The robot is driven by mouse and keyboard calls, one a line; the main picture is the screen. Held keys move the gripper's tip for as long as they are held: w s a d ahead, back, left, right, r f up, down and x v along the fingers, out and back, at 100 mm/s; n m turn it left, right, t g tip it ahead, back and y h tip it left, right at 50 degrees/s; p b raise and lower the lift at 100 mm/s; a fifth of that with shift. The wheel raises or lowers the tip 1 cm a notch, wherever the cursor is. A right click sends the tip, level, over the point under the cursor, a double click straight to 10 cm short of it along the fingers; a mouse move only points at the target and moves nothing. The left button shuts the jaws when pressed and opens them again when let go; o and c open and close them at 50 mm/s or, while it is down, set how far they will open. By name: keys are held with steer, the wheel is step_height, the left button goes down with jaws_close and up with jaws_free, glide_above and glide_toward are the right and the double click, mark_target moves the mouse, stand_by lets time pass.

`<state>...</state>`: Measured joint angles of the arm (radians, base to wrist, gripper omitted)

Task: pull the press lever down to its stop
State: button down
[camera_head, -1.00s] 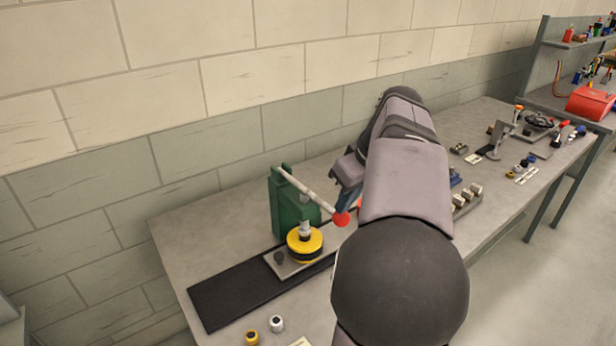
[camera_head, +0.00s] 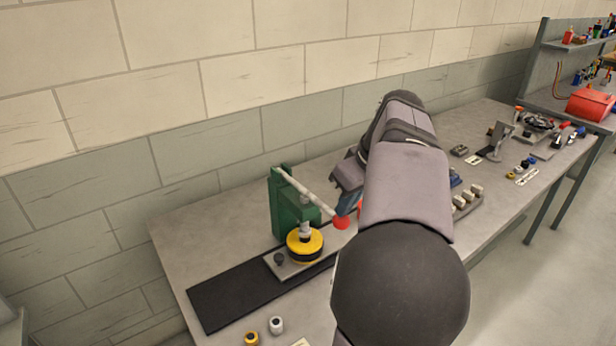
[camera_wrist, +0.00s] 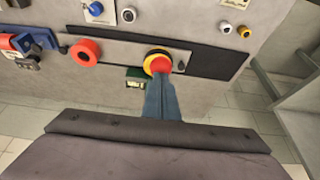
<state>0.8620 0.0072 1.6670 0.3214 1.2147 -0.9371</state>
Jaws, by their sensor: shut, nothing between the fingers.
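The green press (camera_head: 283,210) stands on the bench, with a yellow and black round piece (camera_head: 304,243) under its ram. Its pale lever (camera_head: 308,193) slopes down to the right and ends in a red ball knob (camera_head: 342,223). My gripper (camera_head: 346,211) is shut and empty, its blue fingers just above the knob, seemingly touching it. In the wrist view the shut fingers (camera_wrist: 160,80) end at the red knob (camera_wrist: 160,66), with the yellow piece (camera_wrist: 152,54) behind it. The green press body (camera_wrist: 136,74) is partly hidden by the fingers.
A black strip (camera_head: 225,296) lies under the press plate. Two small round parts, yellow (camera_head: 251,338) and white (camera_head: 276,325), stand near the front edge. A tray of parts (camera_head: 466,198) is right of my arm. A brick wall is behind.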

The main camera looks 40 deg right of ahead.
steer(key=shift+s+a+f+b, duration=0.1)
steer(key=shift+s+f+b, duration=0.1)
steer(key=shift+f+b, duration=0.65)
stand_by(1.4)
steer(key=shift+p, duration=0.35)
steer(key=shift+w+r+p, duration=0.15)
steer(key=shift+r+p, duration=1.4)
steer(key=shift+r, duration=0.35)
step_height(320, 180, up, 9)
steer(key=p, duration=0.7)
steer(key=shift+f, duration=0.2)
